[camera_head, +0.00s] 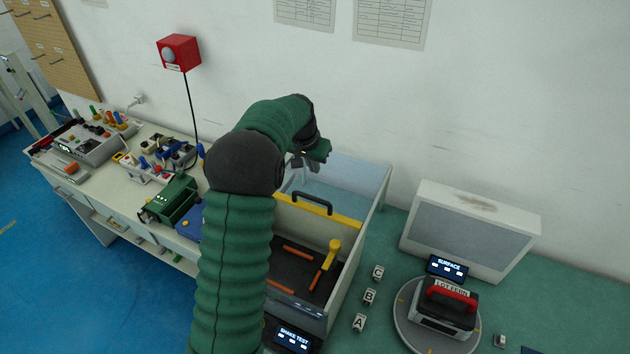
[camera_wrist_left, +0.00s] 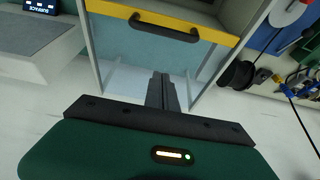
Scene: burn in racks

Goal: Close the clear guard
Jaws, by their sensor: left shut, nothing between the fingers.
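The clear guard (camera_head: 345,178) is a see-through panel on the shake test box, with a yellow bar (camera_head: 340,216) and a black handle (camera_head: 312,202) along one edge. The yellow bar lies across the box behind the dark bed, which shows in front of it. My left gripper (camera_head: 308,162) is shut and empty, at the back of the box beyond the handle and apart from it. In the left wrist view its fingers (camera_wrist_left: 162,92) point toward the handle (camera_wrist_left: 164,27) and yellow bar (camera_wrist_left: 220,37), over the clear area. My right gripper is out of view.
The dark bed (camera_head: 290,268) holds orange strips and a yellow-headed tool (camera_head: 333,248). To the right stand lettered blocks (camera_head: 368,297), a turntable with a dark unit (camera_head: 440,310), and a grey-fronted box (camera_head: 470,235). The wall is close behind. My left arm hides part of the bench.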

